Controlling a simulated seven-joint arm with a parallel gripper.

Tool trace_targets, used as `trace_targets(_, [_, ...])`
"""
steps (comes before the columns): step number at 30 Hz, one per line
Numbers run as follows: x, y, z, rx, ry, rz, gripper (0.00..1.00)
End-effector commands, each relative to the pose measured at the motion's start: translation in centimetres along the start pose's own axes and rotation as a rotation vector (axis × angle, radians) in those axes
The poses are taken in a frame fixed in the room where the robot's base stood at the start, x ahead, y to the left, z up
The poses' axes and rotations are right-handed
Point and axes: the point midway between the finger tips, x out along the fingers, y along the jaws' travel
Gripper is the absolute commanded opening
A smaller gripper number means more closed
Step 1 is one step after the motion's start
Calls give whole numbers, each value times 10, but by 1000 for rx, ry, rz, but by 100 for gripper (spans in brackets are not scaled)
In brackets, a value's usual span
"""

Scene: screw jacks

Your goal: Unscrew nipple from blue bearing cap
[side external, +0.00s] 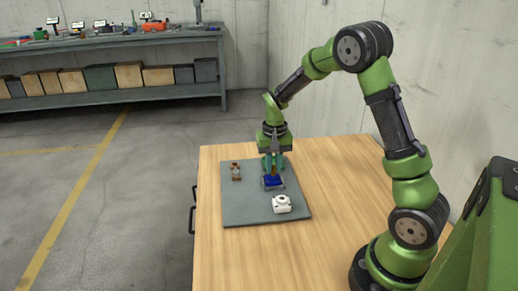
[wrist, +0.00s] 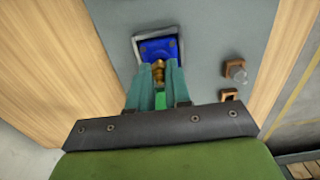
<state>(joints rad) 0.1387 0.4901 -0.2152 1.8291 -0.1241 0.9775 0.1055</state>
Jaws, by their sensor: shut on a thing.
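The blue bearing cap (side external: 273,181) lies on the grey mat below my gripper, and in the wrist view the cap (wrist: 153,48) sits in a pale grey frame. The brass nipple (wrist: 159,72) stands at the near side of the cap, between my fingers. My gripper (wrist: 158,75) points down over the cap with its teal fingers closed around the nipple. In the side external view my gripper (side external: 272,168) covers the nipple. I cannot tell how deep the nipple sits in the cap.
The grey mat (side external: 240,211) lies on a wooden table (side external: 340,175). A white part (side external: 282,204) stands near the mat's front edge. A small brown and metal part (side external: 236,171) stands at the mat's left. The mat's front left is clear.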

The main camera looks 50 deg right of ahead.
Motion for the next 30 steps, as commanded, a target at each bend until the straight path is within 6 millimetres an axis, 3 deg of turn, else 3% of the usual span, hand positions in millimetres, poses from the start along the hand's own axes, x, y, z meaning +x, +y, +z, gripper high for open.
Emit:
trace_targets(18, [-28,0,0,-1,2,-1,0])
trace_targets(30, [-30,0,0,0,1,0,0])
